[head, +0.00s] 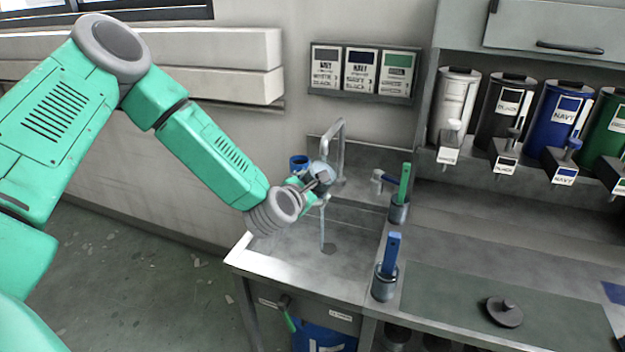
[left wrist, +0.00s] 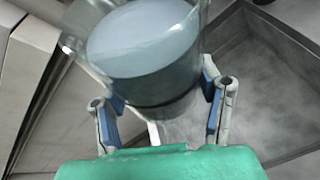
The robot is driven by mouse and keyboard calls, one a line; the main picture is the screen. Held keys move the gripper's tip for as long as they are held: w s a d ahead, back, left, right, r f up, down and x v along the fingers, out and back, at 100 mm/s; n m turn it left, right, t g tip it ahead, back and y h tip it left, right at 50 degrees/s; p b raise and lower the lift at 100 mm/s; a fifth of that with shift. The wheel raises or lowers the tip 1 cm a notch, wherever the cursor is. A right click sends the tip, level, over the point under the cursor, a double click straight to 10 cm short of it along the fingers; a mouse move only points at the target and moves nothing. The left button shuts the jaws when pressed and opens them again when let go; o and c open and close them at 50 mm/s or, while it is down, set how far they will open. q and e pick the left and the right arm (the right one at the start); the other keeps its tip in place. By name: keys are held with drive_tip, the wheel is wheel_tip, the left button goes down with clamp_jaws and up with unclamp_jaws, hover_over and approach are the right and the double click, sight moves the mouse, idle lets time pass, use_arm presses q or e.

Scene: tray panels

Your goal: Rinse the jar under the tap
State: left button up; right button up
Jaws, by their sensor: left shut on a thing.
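The jar (left wrist: 150,50) is clear, with a pale grey-blue surface inside its wall, and sits between the blue-padded fingers of my left gripper (left wrist: 163,112). In the head view my left gripper (head: 316,182) is shut on the jar (head: 323,171) and holds it above the sink basin, close below the tap (head: 341,140). The gripper hides part of the jar. A thin stream of water (head: 322,228) falls below the jar to the drain. I cannot tell whether it runs from inside the jar or past it. My right gripper is not in view.
The steel sink (head: 285,262) joins a counter on the right. Holders with a green-handled tool (head: 404,182) and a blue-handled tool (head: 391,253) stand right of the basin. Several colour dispensers line the wall.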

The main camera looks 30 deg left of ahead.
sight(304, 181)
use_arm(q)
drive_tip(key=shift+r+m+t+y+p, duration=0.15)
drive_tip(key=shift+r+m+y+p, duration=0.15)
drive_tip(key=shift+m, duration=0.25)
drive_tip(key=shift+r+m+t+y+p, duration=0.2)
drive_tip(key=shift+m+p, duration=0.2)
drive_tip(key=shift+m, duration=0.15)
drive_tip(key=shift+w+a+m+y+p, duration=0.15)
drive_tip(key=shift+m+y+p, duration=0.15)
drive_tip(key=shift+m, duration=0.2)
drive_tip(key=shift+a+r+m+t+y, duration=0.1)
drive_tip(key=shift+a+m+t+y, duration=0.2)
drive_tip(key=shift+m, duration=0.25)
drive_tip(key=shift+a+r+m+t+y, duration=0.15)
drive_tip(key=shift+m+y, duration=0.15)
drive_tip(key=shift+m, duration=0.25)
drive_tip(key=shift+a+f+m, duration=0.1)
drive_tip(key=shift+a+m, duration=0.15)
drive_tip(key=shift+m, duration=0.35)
drive_tip(key=shift+a+r+m+t+y+b, duration=0.1)
drive_tip(key=shift+r+m+t+y+b, duration=0.1)
drive_tip(key=shift+m+t+y+b, duration=0.75)
drive_tip(key=shift+r+m+h, duration=0.25)
drive_tip(key=shift+r+m, duration=0.15)
drive_tip(key=shift+m, duration=0.75)
drive_tip(key=shift+d+r+m, duration=0.2)
drive_tip(key=shift+m, duration=0.1)
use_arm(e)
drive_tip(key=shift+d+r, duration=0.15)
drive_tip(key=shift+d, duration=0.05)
